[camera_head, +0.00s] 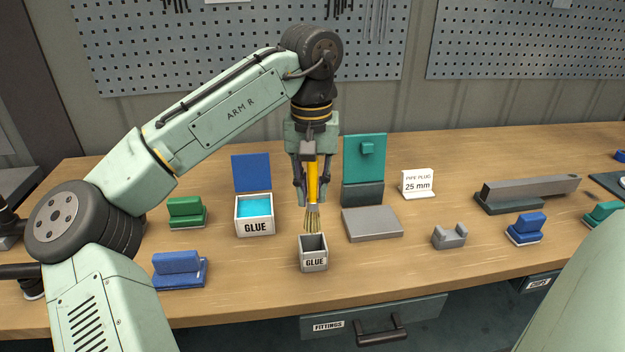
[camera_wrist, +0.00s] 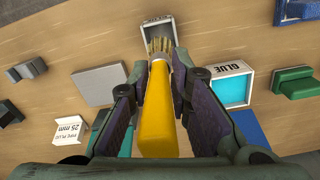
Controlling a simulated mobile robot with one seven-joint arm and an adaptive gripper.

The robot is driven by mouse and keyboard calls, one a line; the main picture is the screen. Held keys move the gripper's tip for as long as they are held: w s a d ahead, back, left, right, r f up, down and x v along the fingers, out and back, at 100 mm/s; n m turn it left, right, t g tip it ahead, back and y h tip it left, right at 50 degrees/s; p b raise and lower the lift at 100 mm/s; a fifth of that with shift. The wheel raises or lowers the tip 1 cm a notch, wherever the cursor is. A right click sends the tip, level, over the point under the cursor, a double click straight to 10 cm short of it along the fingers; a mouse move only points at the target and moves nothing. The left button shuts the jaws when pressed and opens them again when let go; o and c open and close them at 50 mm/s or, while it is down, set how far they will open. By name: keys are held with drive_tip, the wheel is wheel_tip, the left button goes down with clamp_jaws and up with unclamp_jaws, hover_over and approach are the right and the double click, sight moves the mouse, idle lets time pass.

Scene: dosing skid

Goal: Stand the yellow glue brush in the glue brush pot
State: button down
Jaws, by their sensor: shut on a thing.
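The yellow glue brush (camera_head: 312,182) hangs upright in my gripper (camera_head: 312,190), bristles down. My gripper is shut on its yellow handle, which also shows in the wrist view (camera_wrist: 158,115). The small grey glue brush pot (camera_head: 313,262), labelled GLUE, stands on the bench just below the bristles. In the head view the bristle tips show just above the pot's back rim. In the wrist view the bristles overlap the pot (camera_wrist: 148,24); whether they are inside its opening I cannot tell.
A larger open GLUE box (camera_head: 255,228) with blue contents and a raised blue lid stands left of the pot. A grey slab (camera_head: 372,224) lies to the right, before a green upright plate (camera_head: 364,165). A PIPE PLUG sign (camera_head: 417,183) stands further right. Bench in front is clear.

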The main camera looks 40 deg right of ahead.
sight(313, 229)
drive_tip(key=shift+f+b, duration=0.45)
drive_tip(key=shift+f, duration=0.9)
drive_tip(key=shift+p, duration=1.2)
idle(0.6)
drive_tip(key=shift+f+b, duration=1.4)
drive_tip(key=shift+f, duration=2.15)
drive_tip(key=c, duration=1.4)
unclamp_jaws()
drive_tip(key=shift+r, duration=0.1)
wheel_tip(313, 229, up, 12)
drive_tip(key=shift+a+f, duration=0.1)
